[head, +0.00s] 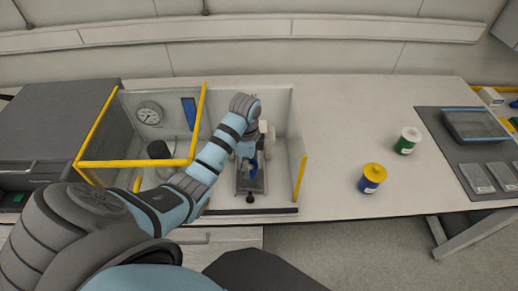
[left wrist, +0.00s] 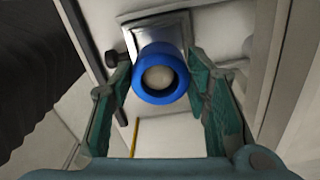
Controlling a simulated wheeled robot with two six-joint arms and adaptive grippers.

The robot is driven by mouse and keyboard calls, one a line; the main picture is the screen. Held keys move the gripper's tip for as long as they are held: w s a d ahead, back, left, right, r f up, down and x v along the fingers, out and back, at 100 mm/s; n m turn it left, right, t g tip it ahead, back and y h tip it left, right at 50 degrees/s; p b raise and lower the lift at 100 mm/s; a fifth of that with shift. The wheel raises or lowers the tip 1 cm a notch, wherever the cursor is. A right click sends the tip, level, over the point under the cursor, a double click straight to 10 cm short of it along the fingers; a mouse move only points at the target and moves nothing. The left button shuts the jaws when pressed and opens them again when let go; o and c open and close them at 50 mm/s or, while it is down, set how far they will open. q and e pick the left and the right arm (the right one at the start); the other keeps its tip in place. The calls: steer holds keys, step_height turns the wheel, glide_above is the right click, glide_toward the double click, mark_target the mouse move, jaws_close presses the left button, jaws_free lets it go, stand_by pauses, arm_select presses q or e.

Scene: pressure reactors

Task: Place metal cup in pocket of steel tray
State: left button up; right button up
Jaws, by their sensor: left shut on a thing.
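My left gripper (head: 250,165) reaches down into the right-hand bay of the bench enclosure. It is shut on the metal cup, which shows a thick blue ring (left wrist: 144,86) and a pale round inside between the fingers in the left wrist view. In the head view only a bit of blue shows at the fingers. A shiny square steel piece, seemingly the steel tray (left wrist: 131,23), lies behind the cup in the left wrist view. Whether the cup touches it, I cannot tell. The pocket is hidden. My right gripper is not in view.
Clear walls with yellow edges (head: 301,178) stand close around the left arm. A dark knob (left wrist: 112,59) sits beside the steel piece. A yellow-lidded blue jar (head: 372,178) and a green jar (head: 407,141) stand on the open bench. A grey mat (head: 448,137) holds trays at right.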

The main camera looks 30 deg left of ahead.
arm_select(q)
step_height(320, 180, down, 4)
steer(key=shift+f, duration=0.15)
steer(key=shift+w+f, duration=0.1)
steer(key=shift+f, duration=0.1)
steer(key=shift+f, duration=0.1)
steer(key=o, duration=1.3)
